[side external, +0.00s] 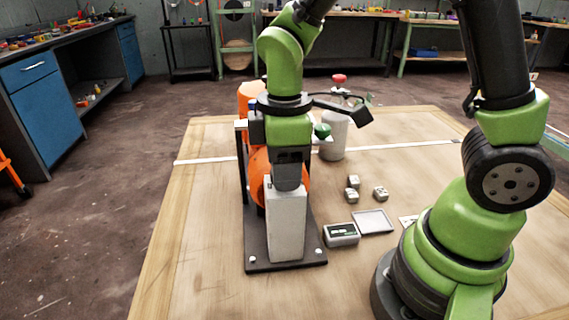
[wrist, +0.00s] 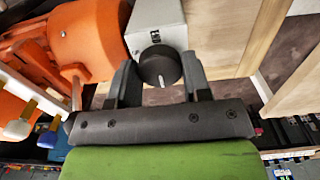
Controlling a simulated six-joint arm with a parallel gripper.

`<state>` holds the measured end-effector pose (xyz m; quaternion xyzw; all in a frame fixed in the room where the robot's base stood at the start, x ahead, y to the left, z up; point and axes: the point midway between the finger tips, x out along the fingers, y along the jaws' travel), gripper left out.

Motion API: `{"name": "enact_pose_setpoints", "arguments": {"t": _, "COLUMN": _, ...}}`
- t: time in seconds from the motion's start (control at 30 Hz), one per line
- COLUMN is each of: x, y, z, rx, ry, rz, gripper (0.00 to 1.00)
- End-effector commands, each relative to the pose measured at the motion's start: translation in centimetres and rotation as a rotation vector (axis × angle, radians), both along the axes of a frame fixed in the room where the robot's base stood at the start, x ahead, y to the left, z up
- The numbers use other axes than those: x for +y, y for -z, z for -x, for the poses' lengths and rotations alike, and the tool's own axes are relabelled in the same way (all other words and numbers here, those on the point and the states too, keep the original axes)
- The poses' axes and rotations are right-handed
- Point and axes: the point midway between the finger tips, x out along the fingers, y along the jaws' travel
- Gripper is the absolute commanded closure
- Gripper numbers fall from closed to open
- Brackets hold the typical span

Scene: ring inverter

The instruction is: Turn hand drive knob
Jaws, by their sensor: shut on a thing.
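The hand drive knob (wrist: 160,66) is a round black knob with a white mark on its rim, on the end of a light grey box (wrist: 155,22). In the wrist view my gripper (wrist: 160,72) has one finger on each side of the knob and is shut on it. In the side external view the grey box (side external: 286,222) stands upright on a dark base plate (side external: 262,262), and my gripper (side external: 288,180) reaches down onto its top. There the knob is hidden behind my gripper.
An orange machine body (wrist: 88,38) is close beside the box. On the wooden table (side external: 210,285) are a small meter box (side external: 341,235), a shallow tray (side external: 373,222), several small pale cubes (side external: 380,193) and a grey cylinder (side external: 334,138). The table's left front is clear.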

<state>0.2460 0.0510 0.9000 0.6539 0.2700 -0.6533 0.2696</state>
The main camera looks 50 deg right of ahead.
Motion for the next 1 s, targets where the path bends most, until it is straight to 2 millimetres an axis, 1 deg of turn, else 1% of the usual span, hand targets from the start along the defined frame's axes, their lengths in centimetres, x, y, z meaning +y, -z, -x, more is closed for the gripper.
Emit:
{"name": "enact_pose_setpoints", "arguments": {"t": 0.17, "x": 0.01, "y": -0.04, "z": 0.0, "rx": 0.0, "ry": 0.034, "rz": 0.0, "gripper": 0.79}}
{"name": "enact_pose_setpoints", "arguments": {"t": 0.37, "x": 0.01, "y": -0.03, "z": 0.01, "rx": 0.001, "ry": 0.137, "rz": 0.001, "gripper": 0.79}}
{"name": "enact_pose_setpoints", "arguments": {"t": 1.0, "x": 0.0, "y": -0.04, "z": 0.01, "rx": 0.001, "ry": 0.723, "rz": 0.0, "gripper": 0.79}}
